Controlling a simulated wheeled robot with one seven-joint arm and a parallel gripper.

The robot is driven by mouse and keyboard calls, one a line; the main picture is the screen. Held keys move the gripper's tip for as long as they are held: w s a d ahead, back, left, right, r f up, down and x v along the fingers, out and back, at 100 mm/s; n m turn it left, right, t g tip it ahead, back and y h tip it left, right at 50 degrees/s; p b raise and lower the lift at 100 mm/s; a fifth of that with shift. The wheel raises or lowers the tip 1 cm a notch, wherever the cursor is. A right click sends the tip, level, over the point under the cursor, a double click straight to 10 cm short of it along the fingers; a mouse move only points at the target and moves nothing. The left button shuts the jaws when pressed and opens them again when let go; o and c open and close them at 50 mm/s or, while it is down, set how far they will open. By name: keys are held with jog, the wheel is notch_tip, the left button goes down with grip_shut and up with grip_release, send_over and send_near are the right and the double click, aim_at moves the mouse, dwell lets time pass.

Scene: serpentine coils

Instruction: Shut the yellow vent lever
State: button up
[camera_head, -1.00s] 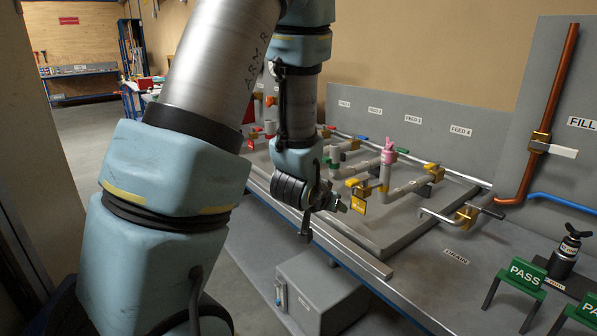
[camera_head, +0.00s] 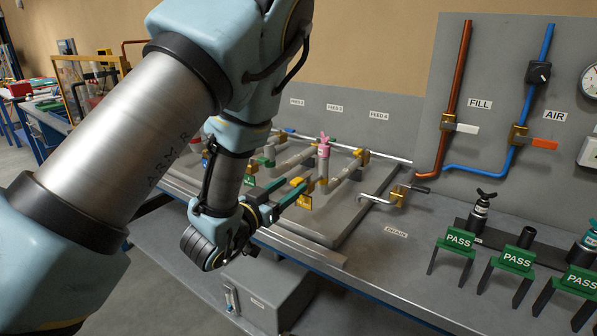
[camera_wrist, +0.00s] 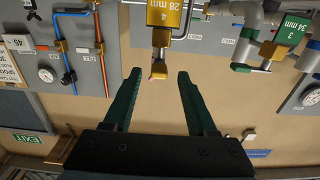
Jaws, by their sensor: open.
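My gripper (camera_head: 292,187) is open, with two dark green fingers, at the front of the coil rows. In the wrist view its fingertips (camera_wrist: 159,74) stand apart with nothing gripped. A yellow lever-like part (camera_head: 297,181) shows by the fingertips, above a hanging yellow tag (camera_head: 304,201). I cannot tell contact or depth. No part is labelled as the vent; the fingers partly cover the lever area.
A drain valve (camera_head: 400,195) stands right of the coils. A FILL valve (camera_head: 449,123) and AIR valve (camera_head: 518,136) are on the grey panel. Green PASS stands (camera_head: 457,243) line the bench at right. The green-tagged coil 3 (camera_wrist: 278,45) is beside coil 4 in the wrist view.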

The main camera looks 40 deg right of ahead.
aim_at(300, 180)
jog(key=p+x, duration=0.2)
jog(key=x, duration=0.4)
jog(key=shift+d, duration=0.25)
grip_shut()
dwell(0.3)
